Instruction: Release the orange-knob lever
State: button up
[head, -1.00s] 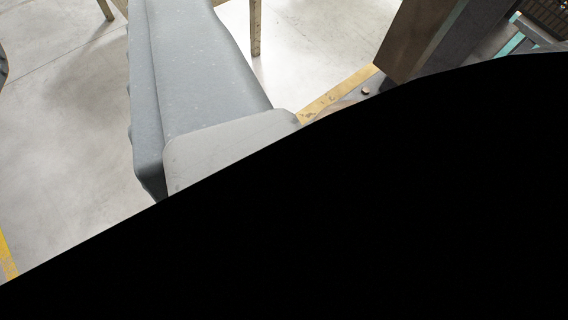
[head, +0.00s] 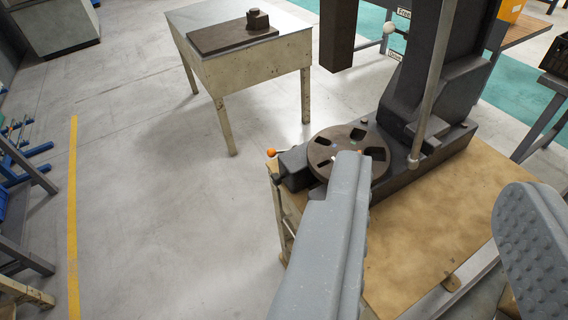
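A small lever with an orange knob (head: 271,153) sticks out at the left of the arbor press base. A second small orange spot (head: 359,151) shows just behind my left fingertip; I cannot tell what it belongs to. The dark arbor press (head: 428,95) stands on a wooden-topped bench, with a round slotted plate (head: 330,152) on its base. My gripper (head: 433,173) is open, its two grey fingers wide apart with nothing visible between them. The left finger covers part of the plate and base in the picture. The orange knob is left of that finger, apart from it.
A long steel bar (head: 433,80) with a ball end hangs before the press column. The bench top (head: 440,225) is mostly bare at right. A metal table (head: 240,60) with a dark block stands behind. Open floor (head: 150,180) lies left.

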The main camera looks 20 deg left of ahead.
aim_at(272, 151)
jog(key=u, duration=0.55)
jog(key=i, duration=0.8)
jog(key=k, duration=1.35)
jog(key=u, duration=0.35)
jog(key=i, duration=1.65)
